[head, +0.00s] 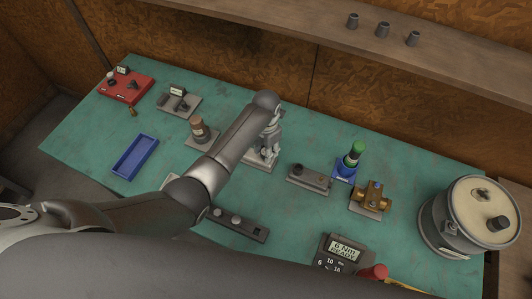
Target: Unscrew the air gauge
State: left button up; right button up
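My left arm comes in from the left, and its gripper (265,152) points down over a small light grey plate (251,160) near the middle of the bench. Its fingers are close around or just above whatever stands on that plate. That part is mostly hidden by the gripper, and I cannot tell whether it is touched or gripped. I cannot make out an air gauge with certainty; it may be the hidden part. My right gripper is not in view.
On the green bench (85,135) are a brown-capped fitting (199,128), blue tray (134,157), red box (125,87), knobbed grey block (309,180), green bottle (353,155), brass valve (372,195) and display unit (343,252). A large drum (470,217) stands right.

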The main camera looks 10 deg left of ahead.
pick_arm(q)
jog(key=o, duration=0.7)
jog(key=shift+r, duration=0.15)
jog(key=shift+r, duration=1.4)
jog(key=o, duration=0.6)
jog(key=c, duration=0.5)
